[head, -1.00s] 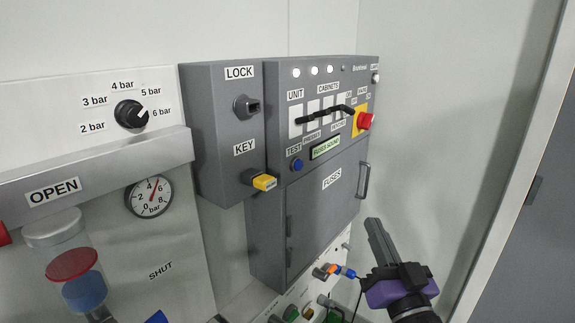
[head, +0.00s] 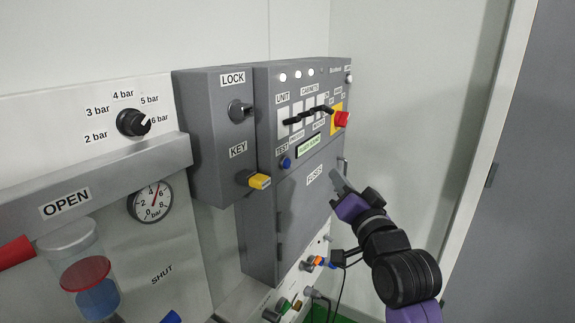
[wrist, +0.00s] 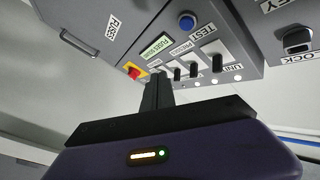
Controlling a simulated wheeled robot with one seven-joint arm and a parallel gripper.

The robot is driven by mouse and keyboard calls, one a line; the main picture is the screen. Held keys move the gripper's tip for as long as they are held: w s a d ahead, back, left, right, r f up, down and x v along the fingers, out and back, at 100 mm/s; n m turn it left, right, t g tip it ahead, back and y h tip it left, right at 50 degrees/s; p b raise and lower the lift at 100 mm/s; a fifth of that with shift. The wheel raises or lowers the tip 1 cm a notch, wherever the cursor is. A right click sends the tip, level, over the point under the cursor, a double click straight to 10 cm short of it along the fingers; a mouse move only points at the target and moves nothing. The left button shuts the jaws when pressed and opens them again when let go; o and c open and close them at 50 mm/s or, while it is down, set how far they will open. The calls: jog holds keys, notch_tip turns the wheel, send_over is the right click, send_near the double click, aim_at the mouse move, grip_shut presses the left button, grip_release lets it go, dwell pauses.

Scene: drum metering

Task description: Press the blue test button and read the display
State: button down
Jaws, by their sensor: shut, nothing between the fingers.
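The blue test button (head: 286,162) sits on the front of the grey cabinet under a TEST label. It also shows in the wrist view (wrist: 187,21), uncovered. The small pale green display (head: 309,146) is to its right in the head view. Its text seems to start with FUSES; the rest is too small to read surely. It is also in the wrist view (wrist: 156,44). My gripper (head: 338,180) is shut and empty, in front of the FUSES door, right of and below the button and apart from it. Its closed fingers (wrist: 158,88) point toward the panel in the wrist view.
A red knob on yellow (head: 341,119) and black switches (head: 308,114) are above the display. The FUSES door (head: 300,205) lies below. A LOCK/KEY box with a yellow key tag (head: 259,181) juts out at left. Cables and connectors (head: 312,264) are below the cabinet.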

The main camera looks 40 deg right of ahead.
jog(key=w+a+b, duration=0.1)
jog(key=w+a, duration=0.2)
jog(key=w, duration=0.5)
dwell(0.4)
jog(key=shift+w, duration=0.3)
dwell(1.7)
jog(key=shift+w+a, duration=0.15)
jog(key=shift+w, duration=0.05)
jog(key=shift+w+a+b, duration=0.15)
jog(key=shift+w+b, duration=0.15)
jog(key=shift+w, duration=0.1)
dwell(0.7)
jog(key=shift+s, duration=0.1)
dwell(0.3)
jog(key=shift+s+d, duration=0.3)
jog(key=shift+s, duration=0.4)
jog(key=shift+s+p, duration=0.1)
jog(key=shift+p, duration=0.2)
jog(key=shift+s+d+p, duration=0.2)
jog(key=shift+s+d, duration=0.1)
jog(key=shift+s, duration=0.45)
jog(key=shift+s+d+p, duration=0.2)
jog(key=shift+s+d, duration=0.05)
jog(key=shift+s, duration=0.5)
jog(key=shift+s+d+p, duration=0.2)
jog(key=shift+s+d, duration=0.1)
jog(key=shift+s, duration=0.45)
